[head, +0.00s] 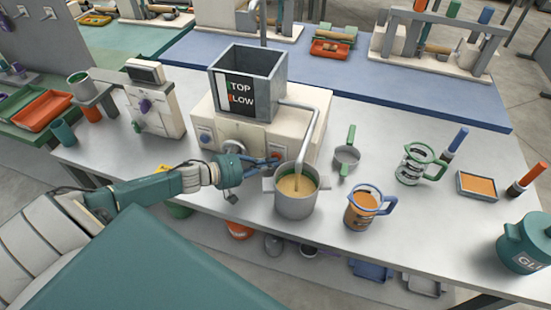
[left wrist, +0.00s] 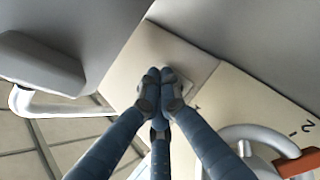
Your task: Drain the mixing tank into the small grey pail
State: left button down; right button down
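A light bent pipe (head: 318,125) comes down from the machine into a grey pail (head: 294,206), which holds tan liquid. Whether liquid is flowing is too small to tell. My left gripper (head: 243,170) is at the machine's front, just left of the pail, near a red-handled part (head: 273,157). In the left wrist view its fingertips (left wrist: 161,88) are together before a cream panel, with a small pale plate behind them. A round grey dial with a red handle (left wrist: 298,164) is at lower right.
A small grey pan with a green handle (head: 347,157), a blue-handled jug (head: 364,208) and a green-handled jug (head: 414,165) stand right of the pail. A teal lidded pot (head: 524,245) is at far right. The grey table (head: 430,235) is bare in front of the jugs.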

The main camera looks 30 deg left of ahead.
pick_arm(q)
jog(key=shift+r, duration=0.1)
jog(key=shift+s+p, duration=0.35)
jog(key=shift+p, duration=0.15)
jog(key=shift+s+d, duration=0.15)
jog(key=shift+s, duration=0.25)
jog(key=shift+s+p, duration=0.1)
jog(key=shift+p, duration=0.2)
jog(key=s+p, duration=0.2)
jog(key=s, duration=0.1)
jog(key=shift+d, duration=0.4)
jog(key=shift+s+d+p, duration=0.2)
jog(key=shift+s+p, duration=0.5)
jog(key=shift+s, duration=0.15)
